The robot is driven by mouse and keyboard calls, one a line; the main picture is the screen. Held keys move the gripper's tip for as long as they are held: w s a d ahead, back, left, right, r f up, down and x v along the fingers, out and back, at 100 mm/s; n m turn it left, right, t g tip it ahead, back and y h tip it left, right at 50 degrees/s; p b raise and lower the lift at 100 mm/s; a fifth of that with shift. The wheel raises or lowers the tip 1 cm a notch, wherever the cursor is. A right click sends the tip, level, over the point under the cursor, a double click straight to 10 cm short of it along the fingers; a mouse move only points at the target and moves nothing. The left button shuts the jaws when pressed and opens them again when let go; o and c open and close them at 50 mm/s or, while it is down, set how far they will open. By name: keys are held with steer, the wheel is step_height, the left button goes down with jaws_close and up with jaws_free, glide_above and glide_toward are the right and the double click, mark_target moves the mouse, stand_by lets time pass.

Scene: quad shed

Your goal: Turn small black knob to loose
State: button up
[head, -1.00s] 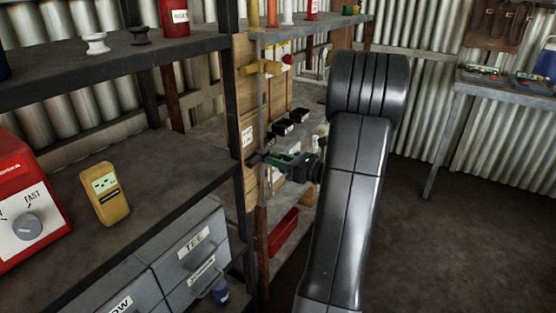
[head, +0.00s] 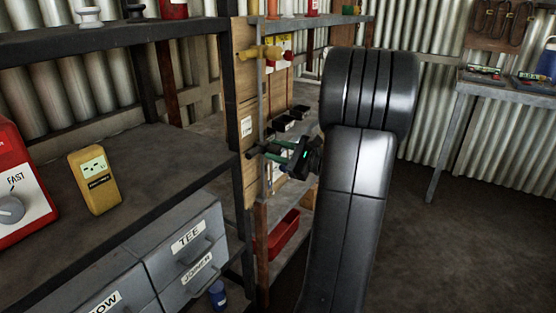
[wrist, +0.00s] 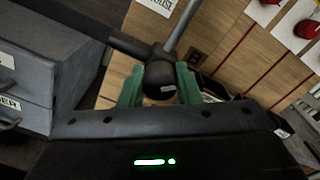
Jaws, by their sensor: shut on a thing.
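The small black knob (wrist: 160,78) is round, with a small pale mark, and sits at the end of a grey rod in the wrist view. A dark bar runs off from it to the upper left. My gripper (wrist: 160,88) has its green fingers on both sides of the knob and is shut on it. In the head view my gripper (head: 280,152) is at the grey upright rod (head: 261,100) beside the wooden panel (head: 243,125). The knob is small there and mostly hidden by the fingers.
A yellow tap-like handle (head: 262,53) is higher on the same rod. Grey drawers (head: 185,255), a yellow meter (head: 95,180) and a red box (head: 20,190) are at left. A red tray (head: 283,230) lies below my gripper. Open floor is at right.

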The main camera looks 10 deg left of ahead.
steer(key=n+b, duration=0.1)
steer(key=b, duration=0.1)
steer(key=n+b, duration=0.1)
steer(key=n, duration=0.1)
steer(key=n+b, duration=0.2)
steer(key=shift+f+b, duration=0.3)
steer(key=n+b, duration=0.3)
steer(key=shift+r+n+b, duration=0.15)
steer(key=shift+n+b, duration=0.4)
steer(key=shift+n, duration=0.15)
steer(key=shift+r, duration=0.1)
steer(key=o, duration=1)
steer(key=shift+s, duration=0.1)
steer(key=p+v, duration=0.2)
steer(key=v, duration=1.1)
steer(key=shift+s+d+p, duration=0.25)
steer(key=shift+d+p, duration=0.1)
